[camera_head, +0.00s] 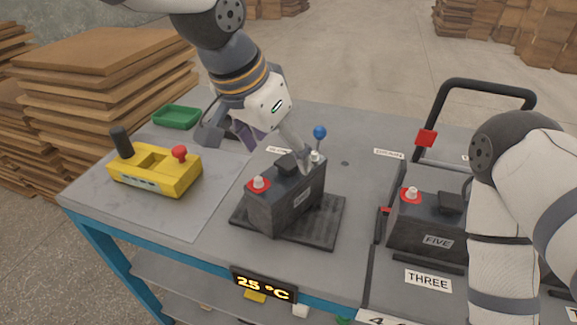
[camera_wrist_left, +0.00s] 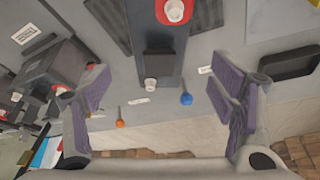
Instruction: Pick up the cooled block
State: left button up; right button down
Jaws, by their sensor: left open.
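A dark grey battery block (camera_head: 287,200) stands upright on a black plate (camera_head: 243,220) in the middle of the table. It has a red-ringed terminal, a plain pale terminal and a black handle on top. A display (camera_head: 264,286) on the front edge below reads 25 °C. My left gripper (camera_head: 252,146) is open and empty, above and behind the block; one finger overlaps its far end in the picture. In the left wrist view the block (camera_wrist_left: 160,70) lies between the spread fingers (camera_wrist_left: 158,98), apart from both. My right gripper is out of view.
A yellow control box (camera_head: 155,172) with a black lever and red knob stands left. A green tray (camera_head: 177,117) lies behind it. A blue-knobbed lever (camera_head: 320,133) rises behind the block. Another block labelled FIVE (camera_head: 428,232) sits right, near a black handlebar (camera_head: 488,86).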

aim_at(284, 170)
pick_arm(q)
jog(key=f, duration=0.2)
jog(key=d+f, duration=0.1)
jog(key=f, duration=0.2)
jog(key=shift+w+d+f+b, duration=0.1)
jog(key=shift+f+b, duration=0.05)
jog(key=shift+b, duration=0.2)
jog(key=shift+w+d+f, duration=0.15)
jog(key=shift+w+f, duration=0.25)
jog(key=shift+f, duration=0.2)
jog(key=x, duration=0.4)
jog(key=shift+w+f+b, duration=0.15)
jog(key=shift+w+b, duration=0.05)
jog(key=shift+b, duration=0.15)
jog(key=shift+w, duration=0.15)
jog(key=c, duration=1.7)
jog(key=shift+r, duration=0.2)
grip_shut()
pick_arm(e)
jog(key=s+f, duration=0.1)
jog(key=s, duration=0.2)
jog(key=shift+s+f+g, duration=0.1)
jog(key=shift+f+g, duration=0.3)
